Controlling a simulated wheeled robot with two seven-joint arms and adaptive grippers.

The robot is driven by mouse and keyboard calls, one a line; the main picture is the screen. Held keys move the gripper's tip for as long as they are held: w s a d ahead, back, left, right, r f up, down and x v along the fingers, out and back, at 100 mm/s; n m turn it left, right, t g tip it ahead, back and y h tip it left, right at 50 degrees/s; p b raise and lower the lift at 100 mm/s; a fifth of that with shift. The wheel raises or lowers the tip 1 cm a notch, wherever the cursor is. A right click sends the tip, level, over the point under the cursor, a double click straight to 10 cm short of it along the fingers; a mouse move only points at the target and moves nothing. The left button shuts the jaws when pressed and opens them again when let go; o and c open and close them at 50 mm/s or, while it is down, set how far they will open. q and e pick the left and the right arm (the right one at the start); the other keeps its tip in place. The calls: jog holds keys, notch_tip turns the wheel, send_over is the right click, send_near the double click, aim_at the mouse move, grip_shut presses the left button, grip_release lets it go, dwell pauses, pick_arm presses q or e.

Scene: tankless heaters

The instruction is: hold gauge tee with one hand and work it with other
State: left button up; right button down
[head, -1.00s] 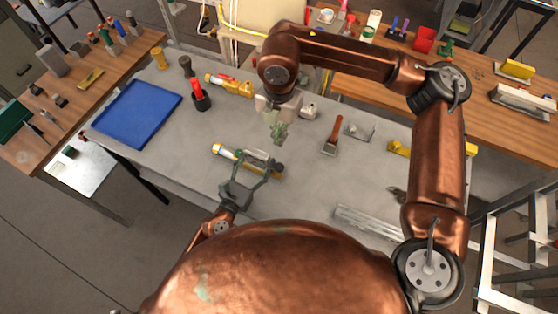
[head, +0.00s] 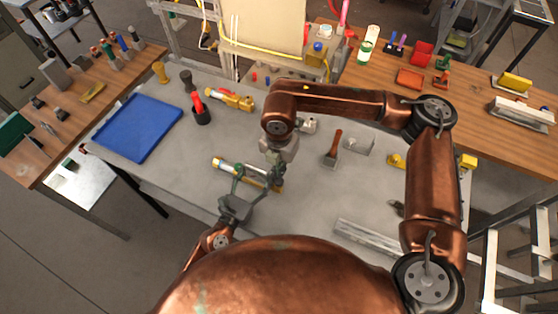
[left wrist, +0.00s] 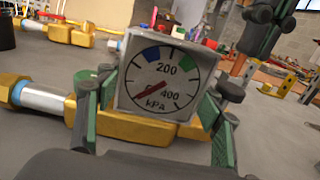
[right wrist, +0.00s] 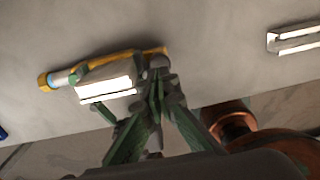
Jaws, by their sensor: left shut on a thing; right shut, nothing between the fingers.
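The gauge tee (head: 226,166) lies on the grey bench near its front edge, a yellow body with a silver pipe end. Its square white gauge (left wrist: 168,78) faces the left wrist camera, with a red needle and a kPa scale. My left gripper (head: 254,182) is shut on the gauge tee, its green fingers on both sides of the gauge. My right gripper (head: 276,176) is shut and empty, pointing down by the tee's right end. In the right wrist view its fingertips (right wrist: 158,88) overlap that end; I cannot tell whether they touch. The fingers partly hide the tee.
A similar yellow fitting (head: 232,98) lies farther back on the bench. A wooden-handled scraper (head: 332,152), a metal bracket (head: 359,145) and a metal channel (head: 372,235) are at right.

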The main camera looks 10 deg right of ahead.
aim_at(279, 181)
jog(key=shift+f, duration=1.65)
jog(key=shift+f, duration=1.2)
notch_tip(279, 181, up, 14)
dwell(0.9)
notch_tip(279, 181, up, 2)
jog(key=shift+r, duration=0.25)
